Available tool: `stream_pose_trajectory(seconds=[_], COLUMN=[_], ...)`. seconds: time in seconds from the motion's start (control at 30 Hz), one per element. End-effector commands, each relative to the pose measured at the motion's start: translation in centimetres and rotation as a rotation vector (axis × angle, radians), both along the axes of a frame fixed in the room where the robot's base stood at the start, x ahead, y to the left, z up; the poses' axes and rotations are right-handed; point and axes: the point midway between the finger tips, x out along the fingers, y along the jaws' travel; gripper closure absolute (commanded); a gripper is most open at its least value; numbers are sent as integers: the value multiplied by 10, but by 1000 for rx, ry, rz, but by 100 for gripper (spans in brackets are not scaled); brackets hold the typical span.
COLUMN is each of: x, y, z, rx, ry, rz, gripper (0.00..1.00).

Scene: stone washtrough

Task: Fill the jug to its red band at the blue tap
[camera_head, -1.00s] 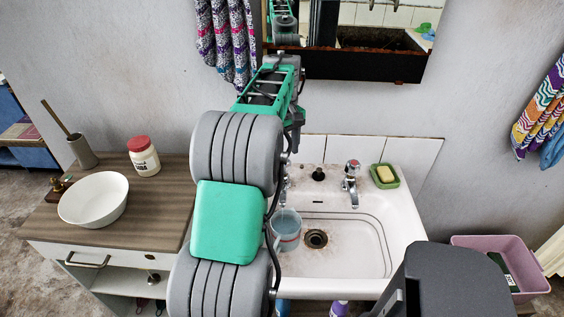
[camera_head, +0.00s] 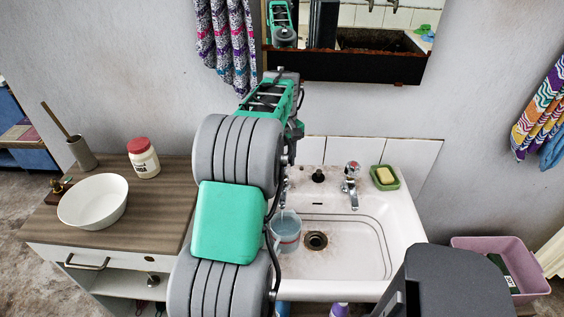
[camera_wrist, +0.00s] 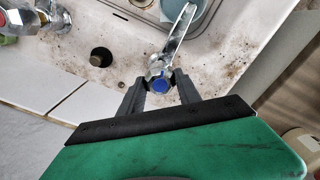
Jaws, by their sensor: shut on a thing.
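The jug (camera_head: 285,236) stands in the basin below the left tap, partly covered by my arm in the head view. Pale blue shows inside it, and a faint reddish line shows on its side; I cannot tell the exact level against the band. The jug also shows at the top of the wrist view (camera_wrist: 204,14). The blue tap (camera_wrist: 160,84) has a chrome spout reaching over the jug and a blue-capped handle. My gripper (camera_wrist: 159,88) is shut on that handle, one finger on each side. In the head view my arm mostly hides this tap.
A red-capped tap (camera_head: 351,180) stands to the right on the sink (camera_head: 405,215), near a soap dish (camera_head: 384,184). A dark plug (camera_head: 318,175) sits between the taps. A white bowl (camera_head: 93,201) and a red-lidded jar (camera_head: 144,160) stand on the left counter.

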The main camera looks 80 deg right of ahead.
Motion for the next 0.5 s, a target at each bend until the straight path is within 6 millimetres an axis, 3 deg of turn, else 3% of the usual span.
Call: stream_pose_trajectory(seconds=[0.27,0.5], x=[1,1], y=[1,1], z=[0,4], rx=[1,3], ry=[0,0], rz=[2,-137], gripper=[100,100])
